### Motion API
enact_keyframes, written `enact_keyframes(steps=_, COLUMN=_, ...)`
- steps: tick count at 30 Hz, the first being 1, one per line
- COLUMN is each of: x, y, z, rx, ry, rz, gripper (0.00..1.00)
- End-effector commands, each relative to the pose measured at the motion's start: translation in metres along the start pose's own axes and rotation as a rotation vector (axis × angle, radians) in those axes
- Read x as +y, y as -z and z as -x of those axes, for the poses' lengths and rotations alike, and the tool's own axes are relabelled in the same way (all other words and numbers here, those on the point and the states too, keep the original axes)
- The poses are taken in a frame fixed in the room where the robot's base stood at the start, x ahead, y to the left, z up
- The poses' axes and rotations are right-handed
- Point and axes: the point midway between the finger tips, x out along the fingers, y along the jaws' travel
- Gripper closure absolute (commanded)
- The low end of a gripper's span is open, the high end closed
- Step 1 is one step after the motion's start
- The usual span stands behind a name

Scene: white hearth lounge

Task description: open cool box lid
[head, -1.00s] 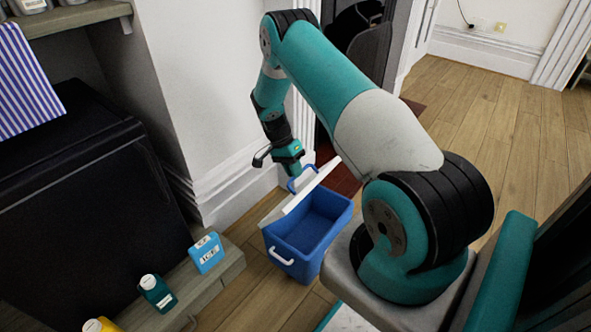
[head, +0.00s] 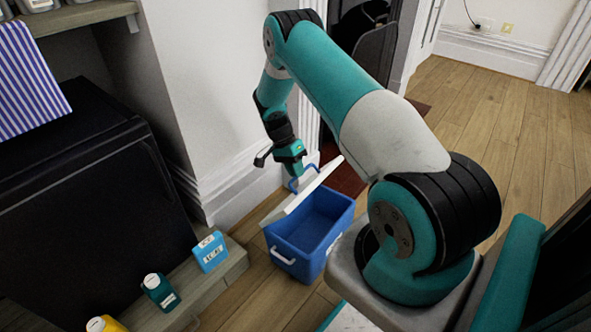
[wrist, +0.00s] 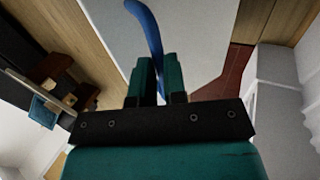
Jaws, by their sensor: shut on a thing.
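The blue cool box (head: 297,247) stands on the wooden floor, and its dark blue inside shows from above. Its white lid (head: 305,190) is raised and tilted up along the far side of the box. A blue handle (head: 313,169) is on the lid's outer face. My gripper (head: 292,172) is at the lid's far side, shut on this handle. In the wrist view the blue handle (wrist: 148,35) runs down between my two teal fingers, with the pale lid (wrist: 195,45) behind it.
A low ledge (head: 225,272) on the left holds a blue ice pack (head: 210,252), a teal bottle (head: 158,291) and a yellow one (head: 104,325). A white wall (head: 215,90) stands close behind my gripper. Open floor (head: 490,120) lies at the right.

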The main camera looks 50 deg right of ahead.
Motion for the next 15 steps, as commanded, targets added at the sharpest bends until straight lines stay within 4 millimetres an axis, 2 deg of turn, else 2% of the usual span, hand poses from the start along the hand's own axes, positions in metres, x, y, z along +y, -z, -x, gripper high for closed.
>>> enact_keyframes(steps=10, x=-0.0003, y=-0.0015, z=-0.0018, rx=-0.004, ry=-0.001, rz=0.004, gripper=1.0)
enact_keyframes(steps=11, x=-0.0003, y=-0.0015, z=-0.0018, rx=-0.004, ry=-0.001, rz=0.004, gripper=0.83)
enact_keyframes(steps=12, x=-0.0003, y=-0.0015, z=-0.0018, rx=-0.004, ry=-0.001, rz=0.004, gripper=0.74)
enact_keyframes(steps=14, x=-0.0003, y=-0.0013, z=-0.0016, rx=-0.003, ry=-0.001, rz=0.003, gripper=0.62)
enact_keyframes(steps=15, x=-0.0003, y=-0.0011, z=-0.0014, rx=-0.003, ry=-0.001, rz=0.003, gripper=0.62)
